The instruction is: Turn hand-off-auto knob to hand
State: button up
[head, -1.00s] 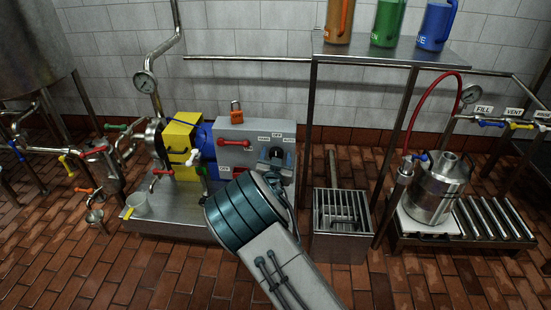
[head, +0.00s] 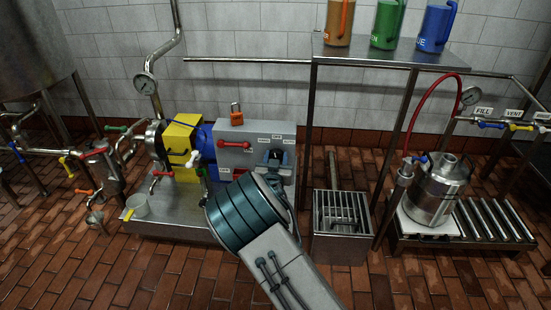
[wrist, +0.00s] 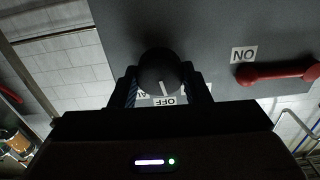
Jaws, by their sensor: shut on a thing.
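The hand-off-auto knob (wrist: 158,70) is dark and round, on the grey control box (head: 233,131). In the wrist view it sits between the two fingers of my gripper (wrist: 163,84), which is shut on it. The knob's white mark points toward the OFF label (wrist: 165,101), which appears upside down. Another label beside it is partly covered by a finger. In the head view my gripper (head: 275,156) reaches the box's upper right, just below the small labels; my wrist hides the box's lower part.
A red handle (wrist: 278,73) with an ON label (wrist: 243,55) is on the same box; it also shows in the head view (head: 234,145). A drain grate (head: 342,210) stands to the right.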

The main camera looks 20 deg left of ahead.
jog(key=n, duration=0.4)
jog(key=shift+a+p, duration=0.1)
jog(key=shift+p, duration=0.25)
jog(key=shift+n, duration=1.7)
jog(key=shift+p, duration=0.3)
jog(key=shift+s, duration=0.1)
jog(key=o, duration=1)
jog(key=shift+c, duration=0.2)
jog(key=p+v, duration=0.3)
jog(key=v, duration=1)
jog(key=shift+s, duration=0.4)
